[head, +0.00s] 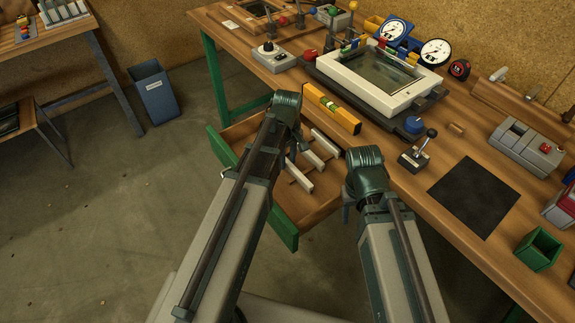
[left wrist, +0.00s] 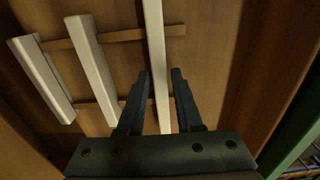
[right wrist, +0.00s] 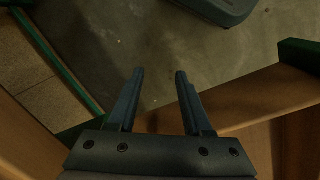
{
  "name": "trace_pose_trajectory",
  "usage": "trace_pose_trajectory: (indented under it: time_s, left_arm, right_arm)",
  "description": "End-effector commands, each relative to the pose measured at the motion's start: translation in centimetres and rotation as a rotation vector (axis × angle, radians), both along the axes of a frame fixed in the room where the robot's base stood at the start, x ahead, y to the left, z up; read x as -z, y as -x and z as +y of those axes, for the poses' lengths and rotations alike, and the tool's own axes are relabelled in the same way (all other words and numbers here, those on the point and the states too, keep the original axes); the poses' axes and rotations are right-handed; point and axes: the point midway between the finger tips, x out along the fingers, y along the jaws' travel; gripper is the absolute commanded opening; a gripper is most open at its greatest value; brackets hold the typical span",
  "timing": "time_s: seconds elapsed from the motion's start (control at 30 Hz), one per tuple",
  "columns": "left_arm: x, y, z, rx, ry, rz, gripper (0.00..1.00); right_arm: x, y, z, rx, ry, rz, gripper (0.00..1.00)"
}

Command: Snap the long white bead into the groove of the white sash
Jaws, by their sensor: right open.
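The white sash (head: 345,77) lies flat on the bench with a dark glass pane inside its frame. Three white beads lie in the open drawer across thin wooden strips. The long white bead (left wrist: 155,45) is the rightmost in the left wrist view, beside two shorter beads (left wrist: 92,65) (left wrist: 42,75). My left gripper (left wrist: 160,72) is open over the drawer, with the long bead running between its fingers and gaps on both sides; its height above the bead is unclear. My right gripper (right wrist: 159,72) is open and empty near the drawer's edge, above the floor.
The open drawer (head: 285,237) has a green front. A yellow level (head: 331,108) lies at the bench edge near the sash. Dial gauges (head: 435,52), a toggle-lever box (head: 416,155) and a blue round knob (head: 413,125) surround it. The black mat (head: 473,197) is bare.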

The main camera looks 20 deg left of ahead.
Motion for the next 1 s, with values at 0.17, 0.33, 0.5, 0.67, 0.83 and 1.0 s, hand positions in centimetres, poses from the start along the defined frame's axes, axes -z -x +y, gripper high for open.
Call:
trace_pose_trajectory:
  time_s: [0.17, 0.33, 0.5, 0.67, 0.83, 1.0]
  left_arm:
    - [0.0, 0.0, 0.0, 0.000, 0.000, 0.000, 0.00]
    - [0.0, 0.0, 0.0, 0.000, 0.000, 0.000, 0.00]
    - [0.0, 0.0, 0.0, 0.000, 0.000, 0.000, 0.00]
    - [-0.2, 0.0, 0.0, 0.000, 0.000, 0.000, 0.00]
    - [-1.2, 0.0, 0.0, 0.000, 0.000, 0.000, 0.00]
    - [-3.2, 0.0, 0.0, 0.000, 0.000, 0.000, 0.00]
  right_arm:
    - [0.0, 0.0, 0.0, 0.000, 0.000, 0.000, 0.50]
    - [0.0, 0.0, 0.0, 0.000, 0.000, 0.000, 0.50]
    - [0.0, 0.0, 0.0, 0.000, 0.000, 0.000, 0.50]
    - [-0.2, 0.0, 0.0, 0.000, 0.000, 0.000, 0.50]
    - [-1.2, 0.0, 0.0, 0.000, 0.000, 0.000, 0.50]
    - [-3.2, 0.0, 0.0, 0.000, 0.000, 0.000, 0.50]
